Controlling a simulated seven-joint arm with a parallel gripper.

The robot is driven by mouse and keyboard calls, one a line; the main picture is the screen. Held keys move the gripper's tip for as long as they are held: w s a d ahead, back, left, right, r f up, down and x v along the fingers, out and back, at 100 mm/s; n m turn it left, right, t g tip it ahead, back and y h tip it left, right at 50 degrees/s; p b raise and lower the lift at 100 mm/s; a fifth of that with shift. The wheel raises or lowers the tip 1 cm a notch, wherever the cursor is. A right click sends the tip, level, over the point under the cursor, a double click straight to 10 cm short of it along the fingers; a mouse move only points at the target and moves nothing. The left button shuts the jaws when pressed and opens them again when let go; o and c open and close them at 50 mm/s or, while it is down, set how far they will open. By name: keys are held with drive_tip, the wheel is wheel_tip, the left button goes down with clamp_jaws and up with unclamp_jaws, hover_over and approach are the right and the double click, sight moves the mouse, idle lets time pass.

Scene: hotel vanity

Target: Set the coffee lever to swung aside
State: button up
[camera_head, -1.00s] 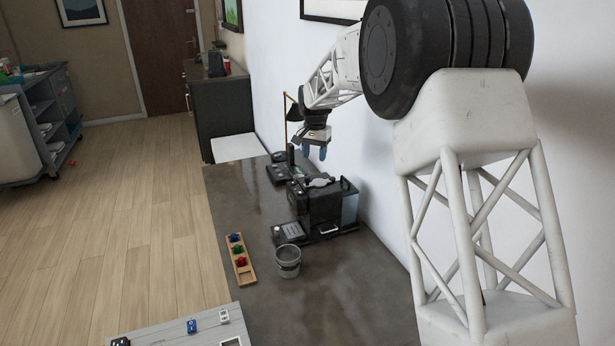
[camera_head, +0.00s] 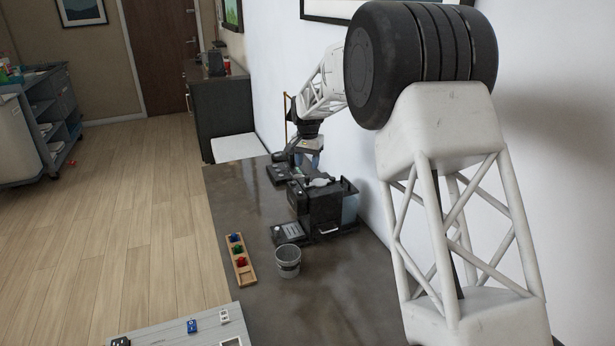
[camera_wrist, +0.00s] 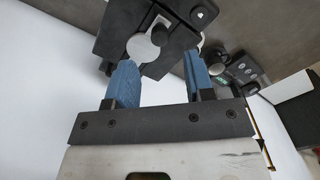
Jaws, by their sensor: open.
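The black coffee machine (camera_head: 325,205) stands on the dark counter beside the white wall. A grey lever-like piece (camera_head: 319,182) lies on its top; I take this for the coffee lever. In the wrist view the machine's top (camera_wrist: 120,25) shows beyond my fingers, with a round silver part (camera_wrist: 143,47) and a pale arm, probably the same lever. My gripper (camera_head: 308,163) is low, just behind the machine at its far end. In the wrist view its blue fingers (camera_wrist: 160,78) are spread apart with nothing held. Contact with the lever cannot be told.
A black device with buttons (camera_wrist: 240,72) sits close by one finger; it also shows on the counter (camera_head: 279,173). A grey cup (camera_head: 288,262) and a wooden tray with coloured pieces (camera_head: 240,262) stand nearer. The near counter (camera_head: 335,295) is clear.

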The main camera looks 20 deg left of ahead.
sight(307, 177)
drive_tip(key=shift+f, duration=2.85)
drive_tip(key=shift+c, duration=0.3)
clamp_jaws()
